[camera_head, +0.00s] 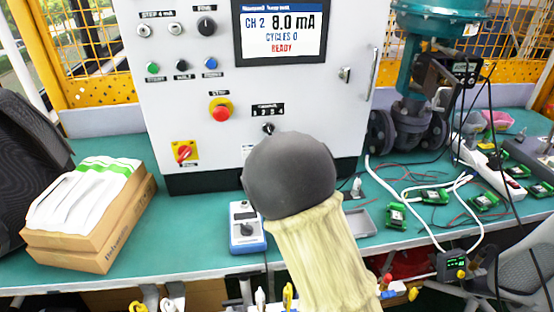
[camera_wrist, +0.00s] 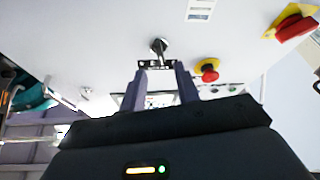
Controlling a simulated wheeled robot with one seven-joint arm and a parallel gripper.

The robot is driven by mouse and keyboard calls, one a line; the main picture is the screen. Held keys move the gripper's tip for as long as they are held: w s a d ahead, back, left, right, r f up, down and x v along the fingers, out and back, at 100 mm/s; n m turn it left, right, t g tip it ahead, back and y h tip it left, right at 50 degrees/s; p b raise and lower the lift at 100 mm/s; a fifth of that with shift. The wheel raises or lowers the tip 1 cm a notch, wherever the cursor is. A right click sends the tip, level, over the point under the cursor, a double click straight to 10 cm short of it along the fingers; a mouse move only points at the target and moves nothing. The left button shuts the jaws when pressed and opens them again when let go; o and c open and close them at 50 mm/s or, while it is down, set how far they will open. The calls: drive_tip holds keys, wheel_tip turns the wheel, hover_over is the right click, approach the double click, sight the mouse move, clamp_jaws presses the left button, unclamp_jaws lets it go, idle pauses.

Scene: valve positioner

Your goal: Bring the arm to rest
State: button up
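My gripper (camera_wrist: 161,72) shows in the wrist view with its two fingers apart and nothing held between them. Just beyond the fingertips is a selector knob (camera_wrist: 159,46) with a dark label plate (camera_wrist: 156,64) on the light panel; the fingers do not appear to touch the knob. In the head view my forearm and its dark rounded end reach up toward the control cabinet (camera_head: 160,95) and hide the gripper. The selector knob (camera_head: 268,128) shows just above that dark end. The cabinet's screen (camera_head: 283,32) reads CH 2, 8.0 mA, cycles 0, READY.
A red emergency button (camera_head: 221,111) and a red-yellow switch (camera_head: 184,152) are on the cabinet. Cardboard boxes (camera_head: 85,225) lie at left. A blue calibrator-like box (camera_head: 246,228) stands beside my arm. A green valve (camera_head: 415,75), cables and green modules (camera_head: 435,196) fill the bench's right side.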

drive_tip(key=d+r+m+g+h+p, duration=0.2)
drive_tip(key=d+m+g+h+p, duration=0.35)
drive_tip(key=d+g+p, duration=0.45)
drive_tip(key=s+d+r+g+p, duration=0.2)
drive_tip(key=s+d+p, duration=0.1)
drive_tip(key=s, duration=0.4)
drive_tip(key=s+d+r+m+g+h+p, duration=0.1)
drive_tip(key=s+d+r+g+p, duration=0.1)
drive_tip(key=s, duration=0.5)
drive_tip(key=s+d+r+g+h+p, duration=0.1)
drive_tip(key=s+d+g+p, duration=0.3)
drive_tip(key=s+p, duration=0.2)
drive_tip(key=shift+s+d+r+m, duration=0.35)
drive_tip(key=shift+s+d+r, duration=0.05)
drive_tip(key=shift+s, duration=0.1)
